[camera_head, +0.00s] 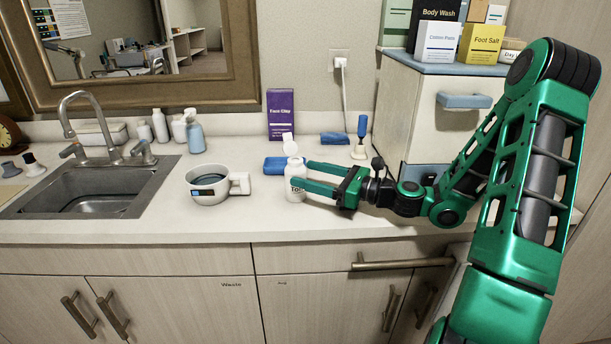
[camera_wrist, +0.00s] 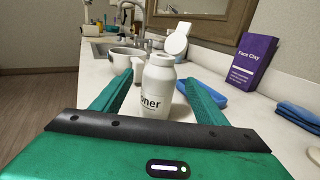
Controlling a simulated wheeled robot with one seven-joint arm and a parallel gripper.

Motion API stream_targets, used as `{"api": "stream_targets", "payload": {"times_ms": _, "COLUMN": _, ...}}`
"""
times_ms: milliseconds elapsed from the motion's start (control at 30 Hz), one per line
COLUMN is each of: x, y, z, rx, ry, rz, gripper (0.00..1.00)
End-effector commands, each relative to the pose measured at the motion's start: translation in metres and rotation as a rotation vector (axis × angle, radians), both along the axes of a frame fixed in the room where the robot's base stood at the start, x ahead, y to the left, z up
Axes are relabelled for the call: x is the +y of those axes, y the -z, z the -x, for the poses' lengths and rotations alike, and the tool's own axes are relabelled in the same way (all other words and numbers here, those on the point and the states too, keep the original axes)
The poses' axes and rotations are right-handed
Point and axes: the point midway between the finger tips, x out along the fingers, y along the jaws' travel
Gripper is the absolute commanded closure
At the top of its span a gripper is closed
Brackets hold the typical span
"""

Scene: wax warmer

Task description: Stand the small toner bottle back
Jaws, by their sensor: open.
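The small white toner bottle (camera_head: 296,186) stands upright on the counter with its flip cap open. In the wrist view my gripper (camera_wrist: 160,90) is open, with a visible gap between the bottle and at least the right finger. I cannot tell whether the left finger touches it.
A wax warmer pot (camera_head: 212,194) stands left of the bottle, its handle towards it. The sink (camera_head: 90,190) is at left; a drawer cabinet (camera_head: 421,100) stands at right.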

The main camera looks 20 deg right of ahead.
Motion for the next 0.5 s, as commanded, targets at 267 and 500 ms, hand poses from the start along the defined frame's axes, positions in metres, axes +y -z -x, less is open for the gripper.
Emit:
{"api": "stream_targets", "payload": {"times_ms": 267, "x": -0.006, "y": 0.000, "z": 0.007, "rx": -0.001, "ry": 0.000, "rz": 0.001, "gripper": 0.33}}
{"api": "stream_targets", "payload": {"times_ms": 500, "x": -0.012, "y": 0.000, "z": 0.013, "rx": -0.001, "ry": 0.001, "rz": 0.001, "gripper": 0.33}}
